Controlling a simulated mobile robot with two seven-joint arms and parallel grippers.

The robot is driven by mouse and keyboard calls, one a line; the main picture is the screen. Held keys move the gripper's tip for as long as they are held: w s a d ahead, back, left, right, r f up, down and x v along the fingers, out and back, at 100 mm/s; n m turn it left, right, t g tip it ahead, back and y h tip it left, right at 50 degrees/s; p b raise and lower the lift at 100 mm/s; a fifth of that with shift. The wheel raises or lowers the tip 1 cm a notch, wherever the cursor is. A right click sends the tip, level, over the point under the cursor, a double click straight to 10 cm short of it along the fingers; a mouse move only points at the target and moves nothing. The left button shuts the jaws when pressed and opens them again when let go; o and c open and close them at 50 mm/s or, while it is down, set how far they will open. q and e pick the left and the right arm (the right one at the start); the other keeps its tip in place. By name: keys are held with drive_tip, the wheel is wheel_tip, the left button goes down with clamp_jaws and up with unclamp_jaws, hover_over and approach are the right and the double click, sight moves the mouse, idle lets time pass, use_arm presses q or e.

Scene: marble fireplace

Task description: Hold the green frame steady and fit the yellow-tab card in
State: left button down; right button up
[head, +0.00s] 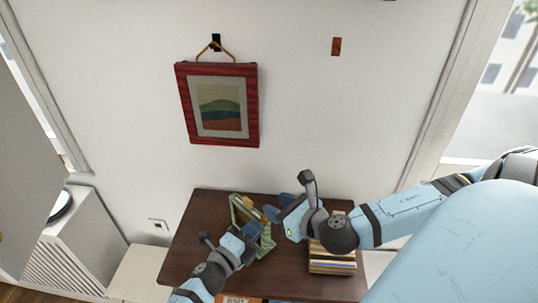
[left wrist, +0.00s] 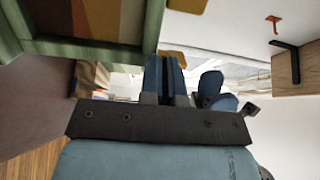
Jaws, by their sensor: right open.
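The green frame (head: 236,206) stands tilted on the dark table, and its corner fills the upper left of the left wrist view (left wrist: 85,48). A card with colored bands (left wrist: 105,15) shows within the frame. A yellow-orange tab (head: 271,212) sticks out at the frame's right side, close to the right fingertips; it also shows at the top of the left wrist view (left wrist: 187,4). My left gripper (head: 252,231) is at the frame's near side, its fingers close together at the frame edge; the contact is partly hidden. My right gripper (head: 276,207) is open beside the tab.
A stack of books (head: 332,262) lies on the dark table (head: 205,225) under my right arm. A red-framed picture (head: 220,104) hangs on the wall above. An orange-red piece (head: 336,46) is on the wall. The table's left part is clear.

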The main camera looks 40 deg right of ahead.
idle(0.4)
use_arm(q)
drive_tip(key=c, duration=1.3)
unclamp_jaws()
drive_tip(key=shift+o, duration=0.2)
